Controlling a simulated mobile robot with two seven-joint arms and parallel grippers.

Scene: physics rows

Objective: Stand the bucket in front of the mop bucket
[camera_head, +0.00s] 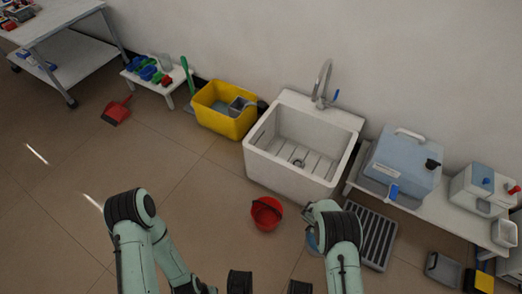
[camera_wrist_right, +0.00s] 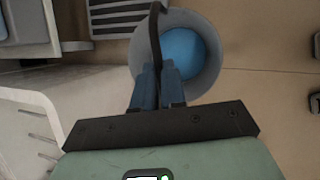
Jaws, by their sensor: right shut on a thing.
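The yellow mop bucket (camera_head: 212,117) with a grey wringer stands on the floor by the wall, left of the sink. In the right wrist view my right gripper (camera_wrist_right: 158,72) is shut on the dark handle of a grey bucket (camera_wrist_right: 207,75) with a blue inside. The bucket hangs below the fingers, its opening facing the camera. In the head view only a sliver of this bucket (camera_head: 311,241) shows; my right wrist hides the rest. A red bucket (camera_head: 266,214) stands on the floor in front of the sink.
The white sink (camera_head: 285,180) stands right of the mop bucket. A red dustpan (camera_head: 116,112) lies on the floor at left, near a low white bench (camera_head: 154,85). A grey slatted grate (camera_head: 371,238) lies at right. The floor before the mop bucket is clear.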

